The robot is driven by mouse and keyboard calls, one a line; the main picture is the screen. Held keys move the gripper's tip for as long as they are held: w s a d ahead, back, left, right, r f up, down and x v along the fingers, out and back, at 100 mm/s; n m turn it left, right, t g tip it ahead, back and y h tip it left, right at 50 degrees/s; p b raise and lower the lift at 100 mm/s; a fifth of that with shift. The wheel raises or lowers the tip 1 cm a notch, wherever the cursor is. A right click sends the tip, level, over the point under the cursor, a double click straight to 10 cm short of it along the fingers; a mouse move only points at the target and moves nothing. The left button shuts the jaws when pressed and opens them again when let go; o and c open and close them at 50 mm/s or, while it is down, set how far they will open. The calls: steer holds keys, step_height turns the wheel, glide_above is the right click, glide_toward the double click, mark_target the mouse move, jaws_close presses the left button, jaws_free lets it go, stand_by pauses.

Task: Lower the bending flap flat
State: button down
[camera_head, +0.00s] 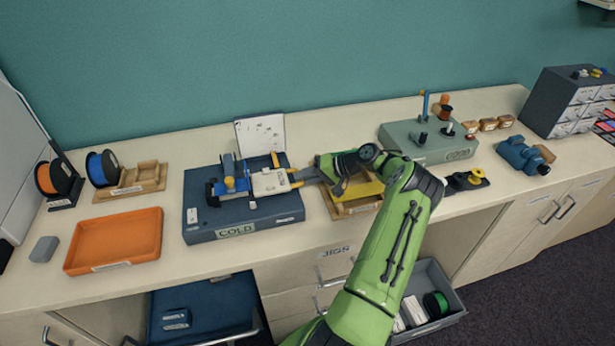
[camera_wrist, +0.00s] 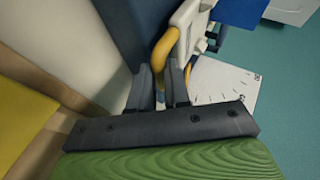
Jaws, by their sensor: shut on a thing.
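The bending fixture is a dark blue box (camera_head: 235,225) labelled COLD, in the middle of the bench. On top, a pale flap (camera_head: 269,183) with yellow handle parts lies beside a blue clamp (camera_head: 232,178). I cannot tell the flap's exact angle. My gripper (camera_head: 302,177) reaches in from the right at the flap's handle side. In the wrist view, my gripper (camera_wrist: 165,85) is shut on the curved yellow handle (camera_wrist: 163,50). The pale flap's edge (camera_wrist: 187,20) shows above it. The fingers partly hide the handle.
A white marked panel (camera_head: 262,134) stands upright behind the flap. A wooden tray with a yellow piece (camera_head: 369,189) lies under my arm. An orange tray (camera_head: 114,241) and spools (camera_head: 102,167) are left. A grey-green box (camera_head: 428,142) stands right. Drawers (camera_head: 436,298) are open below.

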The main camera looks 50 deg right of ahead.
steer(key=shift+s+f+g, duration=0.15)
steer(key=shift+s+f, duration=0.1)
steer(key=shift+f, duration=0.3)
steer(key=shift+s+f+g, duration=0.15)
steer(key=shift+s+f, duration=0.1)
steer(key=shift+f, duration=0.25)
steer(key=c, duration=1.5)
jaws_free()
steer(key=shift+d, duration=0.1)
steer(key=o, duration=0.4)
steer(key=shift+d+f, duration=0.15)
steer(key=shift+d, duration=0.15)
steer(key=shift+s+d+r, duration=0.1)
steer(key=shift+r, duration=0.15)
steer(key=p+v, duration=0.1)
steer(key=v, duration=1.4)
steer(key=shift+r, duration=0.25)
